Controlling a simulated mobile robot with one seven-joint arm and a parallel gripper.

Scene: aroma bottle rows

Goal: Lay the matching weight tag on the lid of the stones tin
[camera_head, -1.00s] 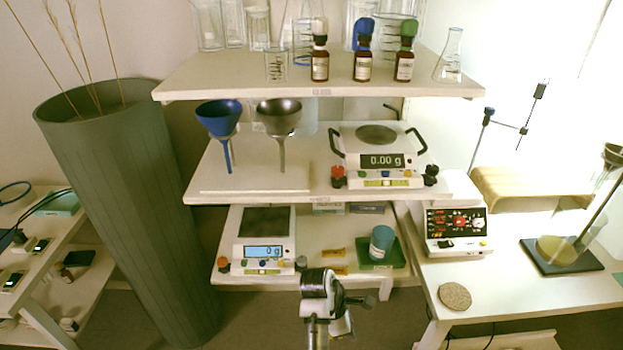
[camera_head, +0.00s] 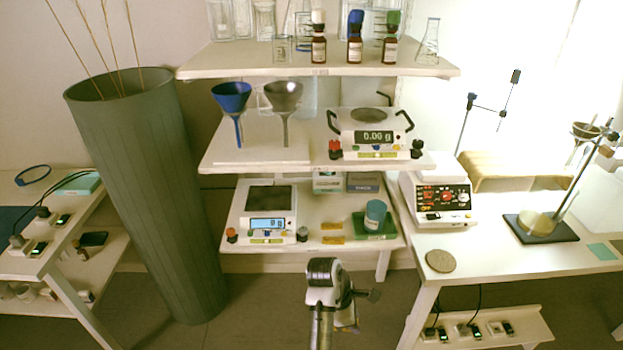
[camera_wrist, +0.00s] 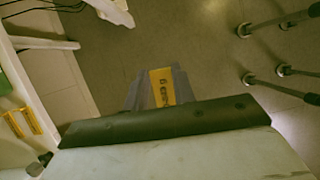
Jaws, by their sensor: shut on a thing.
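My gripper (camera_wrist: 155,90) is shut on a yellow-orange tag (camera_wrist: 163,84) with dark print that I cannot read clearly. The tag is held above the floor, away from the shelf. A teal tin (camera_head: 375,216), which looks like the stones tin, stands upright in a green tray (camera_head: 387,237) at the right of the lowest shelf. No tag shows on its lid. Two more orange tags, a rear one (camera_head: 333,226) and a front one (camera_head: 333,240), lie flat left of the tray.
A scale (camera_head: 268,222) stands left of the tags on the same shelf (camera_head: 350,249). The middle shelf (camera_head: 260,150) above carries funnels and another balance (camera_head: 370,138). A side table (camera_head: 500,262) stands to the right, with a cork disc (camera_head: 440,261) near its edge.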

